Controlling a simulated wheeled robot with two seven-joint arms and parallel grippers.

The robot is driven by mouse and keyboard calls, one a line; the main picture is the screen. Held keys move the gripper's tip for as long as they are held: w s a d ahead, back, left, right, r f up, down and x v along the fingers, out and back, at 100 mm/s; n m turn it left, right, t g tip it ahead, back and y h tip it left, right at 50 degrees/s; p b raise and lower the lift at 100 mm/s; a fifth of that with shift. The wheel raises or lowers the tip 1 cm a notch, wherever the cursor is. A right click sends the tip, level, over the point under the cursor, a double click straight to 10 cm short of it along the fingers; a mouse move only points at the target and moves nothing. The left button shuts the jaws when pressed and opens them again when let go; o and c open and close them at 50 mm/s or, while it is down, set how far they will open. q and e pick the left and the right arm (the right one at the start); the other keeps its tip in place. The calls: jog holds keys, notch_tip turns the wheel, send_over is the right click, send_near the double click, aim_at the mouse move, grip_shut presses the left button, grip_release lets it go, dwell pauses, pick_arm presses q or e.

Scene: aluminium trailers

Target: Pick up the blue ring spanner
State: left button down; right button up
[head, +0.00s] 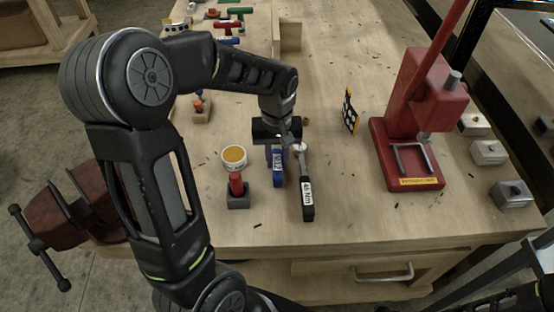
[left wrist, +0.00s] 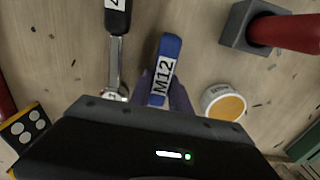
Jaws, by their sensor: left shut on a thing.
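The blue ring spanner (head: 278,170), with a white M12 label, is under my left gripper (head: 277,147) in the head view. In the left wrist view the blue spanner (left wrist: 166,72) stands out between the two dark fingers of my left gripper (left wrist: 163,92), which is shut on it. Its far end is hidden behind the gripper body. I cannot tell whether it is clear of the bench.
A black-handled torque wrench (head: 307,195) lies close at the right. A tin of orange stuff (head: 233,157) and a red-handled tool in a grey block (head: 237,192) are at the left. A red press (head: 410,140) stands further right. The front right bench is mostly clear.

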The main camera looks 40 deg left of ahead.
pick_arm(q)
notch_tip(320, 180, up, 10)
jog(key=shift+b, duration=0.5)
pick_arm(e)
jog(key=shift+f, duration=0.4)
